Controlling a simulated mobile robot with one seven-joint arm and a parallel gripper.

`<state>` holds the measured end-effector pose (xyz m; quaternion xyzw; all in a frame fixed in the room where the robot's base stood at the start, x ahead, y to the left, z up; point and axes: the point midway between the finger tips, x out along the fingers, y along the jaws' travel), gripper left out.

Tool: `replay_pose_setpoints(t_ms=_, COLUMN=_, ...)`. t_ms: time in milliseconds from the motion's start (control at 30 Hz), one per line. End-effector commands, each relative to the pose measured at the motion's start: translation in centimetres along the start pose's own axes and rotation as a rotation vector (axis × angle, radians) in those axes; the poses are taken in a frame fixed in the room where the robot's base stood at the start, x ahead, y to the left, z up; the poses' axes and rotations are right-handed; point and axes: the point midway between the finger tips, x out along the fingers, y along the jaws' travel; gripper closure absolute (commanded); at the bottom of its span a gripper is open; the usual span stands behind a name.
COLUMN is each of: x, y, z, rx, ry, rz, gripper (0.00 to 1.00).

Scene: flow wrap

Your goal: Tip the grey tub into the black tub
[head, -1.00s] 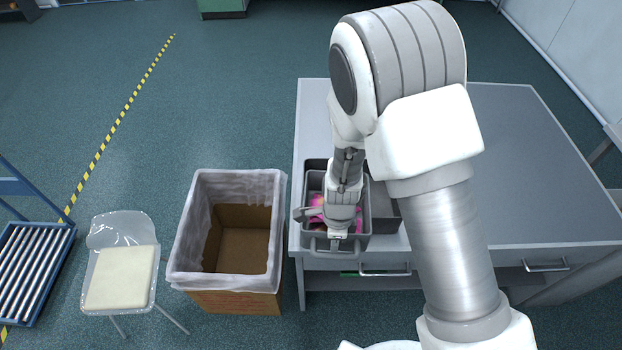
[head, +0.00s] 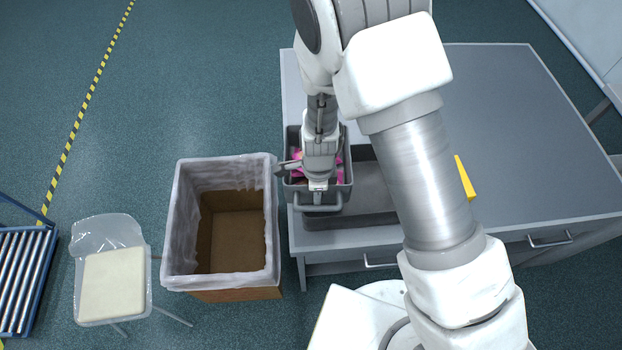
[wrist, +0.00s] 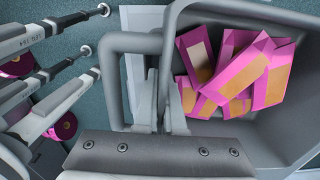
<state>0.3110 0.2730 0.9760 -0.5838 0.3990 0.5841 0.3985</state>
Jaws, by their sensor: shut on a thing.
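The grey tub (head: 346,172) holds several pink packets with tan panels. My gripper (head: 318,187) is shut on the tub at its near side, by the loop handle. In the wrist view my gripper (wrist: 170,112) grips the tub's rim, and the packets (wrist: 235,70) lie inside the tub (wrist: 285,135), which looks about level. A longer dark grey open tub (head: 372,192) stands on the table below and to the right; it may be the black tub. My arm hides part of it, and the part I see looks empty.
A cardboard box with a clear liner (head: 222,225) stands on the floor left of the table (head: 520,130). A chair with a cream cushion (head: 112,283) and a roller conveyor (head: 22,275) are farther left. A yellow object (head: 464,178) lies right of my arm.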

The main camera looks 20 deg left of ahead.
Motion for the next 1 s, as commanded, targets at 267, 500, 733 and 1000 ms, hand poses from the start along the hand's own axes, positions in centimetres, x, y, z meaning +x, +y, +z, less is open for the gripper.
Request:
replay_pose_setpoints(t_ms=267, x=0.0, y=-0.1, z=0.0, rx=0.005, ry=-0.018, rz=-0.001, gripper=1.00)
replay_pose_setpoints(t_ms=500, x=-0.1, y=-0.1, z=0.2, rx=0.006, ry=-0.097, rz=-0.002, gripper=1.00)
replay_pose_setpoints(t_ms=733, x=-0.4, y=-0.1, z=0.5, rx=0.008, ry=-0.185, rz=-0.001, gripper=1.00)
replay_pose_setpoints(t_ms=1000, x=-0.9, y=-0.1, z=0.8, rx=0.006, ry=-0.284, rz=-0.001, gripper=1.00)
